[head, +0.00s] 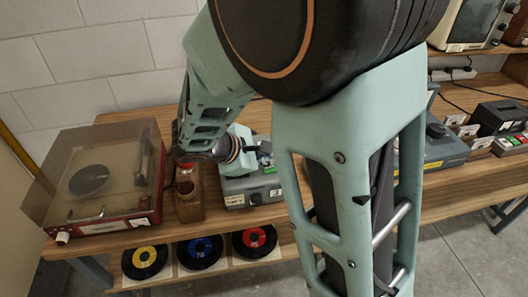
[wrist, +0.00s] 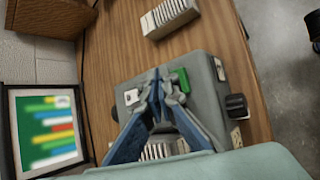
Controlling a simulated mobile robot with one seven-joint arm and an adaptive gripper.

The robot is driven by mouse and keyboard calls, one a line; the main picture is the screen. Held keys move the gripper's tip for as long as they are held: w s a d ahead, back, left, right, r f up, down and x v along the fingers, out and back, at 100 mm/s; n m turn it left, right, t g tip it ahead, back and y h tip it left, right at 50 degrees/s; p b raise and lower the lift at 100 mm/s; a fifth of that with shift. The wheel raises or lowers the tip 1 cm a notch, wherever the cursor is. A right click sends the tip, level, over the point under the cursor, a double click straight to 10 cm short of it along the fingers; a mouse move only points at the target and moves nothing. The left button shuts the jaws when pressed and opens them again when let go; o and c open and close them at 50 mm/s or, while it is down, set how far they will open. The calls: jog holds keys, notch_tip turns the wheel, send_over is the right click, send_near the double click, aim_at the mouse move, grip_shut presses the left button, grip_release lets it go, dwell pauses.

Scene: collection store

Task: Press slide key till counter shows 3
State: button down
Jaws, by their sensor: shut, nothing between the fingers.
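A grey box-shaped device lies below my gripper in the wrist view (wrist: 205,72); it also shows in the head view (head: 252,190), partly behind my arm. On its top is a green key (wrist: 181,79) and a white labelled piece (wrist: 131,97). A black knob (wrist: 237,104) sticks out of its side. My gripper (wrist: 157,82) is shut and empty, its tips over the device's top, just left of the green key. I cannot tell whether the tips touch it. No counter digits are readable. Which key is the slide key is not clear.
A framed panel with coloured bars (wrist: 45,130) stands left of the device. A rack of white slides (wrist: 169,18) lies beyond it. In the head view, a red record player (head: 105,185) and a wooden block (head: 188,195) stand to the left. Another grey device (head: 440,150) stands to the right.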

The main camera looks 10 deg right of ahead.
aim_at(268, 169)
jog(key=shift+r, duration=0.1)
jog(key=shift+r+p, duration=1.9)
jog(key=shift+r, duration=0.65)
